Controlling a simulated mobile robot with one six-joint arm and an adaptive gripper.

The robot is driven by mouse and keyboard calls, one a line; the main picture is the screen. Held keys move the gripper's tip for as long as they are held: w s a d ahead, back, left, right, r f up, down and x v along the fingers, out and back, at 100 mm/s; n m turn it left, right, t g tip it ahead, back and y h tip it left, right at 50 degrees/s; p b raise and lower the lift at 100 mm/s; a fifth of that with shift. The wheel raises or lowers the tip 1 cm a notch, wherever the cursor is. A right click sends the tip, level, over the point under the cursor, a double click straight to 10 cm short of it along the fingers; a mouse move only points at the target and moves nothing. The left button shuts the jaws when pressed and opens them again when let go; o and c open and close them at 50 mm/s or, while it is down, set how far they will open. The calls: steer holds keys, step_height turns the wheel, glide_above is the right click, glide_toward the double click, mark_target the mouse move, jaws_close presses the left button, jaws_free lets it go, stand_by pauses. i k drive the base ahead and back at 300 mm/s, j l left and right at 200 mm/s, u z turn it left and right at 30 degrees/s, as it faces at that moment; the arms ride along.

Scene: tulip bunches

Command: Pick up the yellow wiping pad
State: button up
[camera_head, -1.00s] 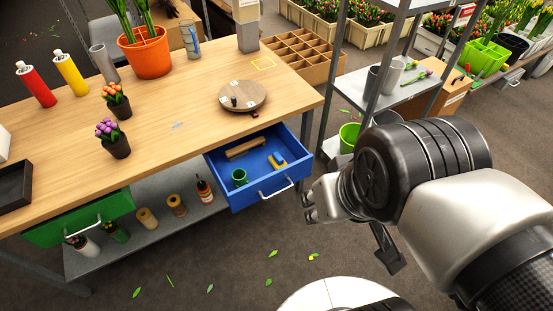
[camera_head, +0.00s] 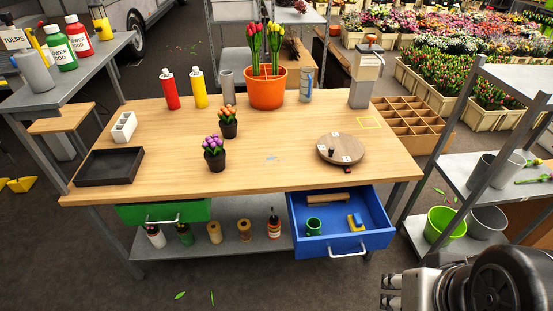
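A small yellow piece with a blue part (camera_head: 355,222), which looks like the wiping pad, lies in the open blue drawer (camera_head: 345,243) under the right side of the wooden table. It lies right of a green mug (camera_head: 313,226) and in front of a brown wooden block (camera_head: 321,197). My gripper (camera_head: 387,292) is at the bottom right edge, low and in front of the drawer, apart from it. Its two fingers look spread with a gap, and nothing shows between them. The rest of my arm is partly cut off by the frame.
The table (camera_head: 270,160) holds a round wooden board (camera_head: 338,160), potted tulips (camera_head: 266,88), bottles and a black tray (camera_head: 108,167). A green drawer (camera_head: 185,211) is slightly open at left. A metal rack (camera_head: 470,180) stands right. The floor before the drawer is clear.

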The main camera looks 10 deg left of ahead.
mark_target(355, 223)
steer(key=i+l, duration=0.95)
steer(key=i+j+u, duration=0.05)
steer(key=i, duration=0.1)
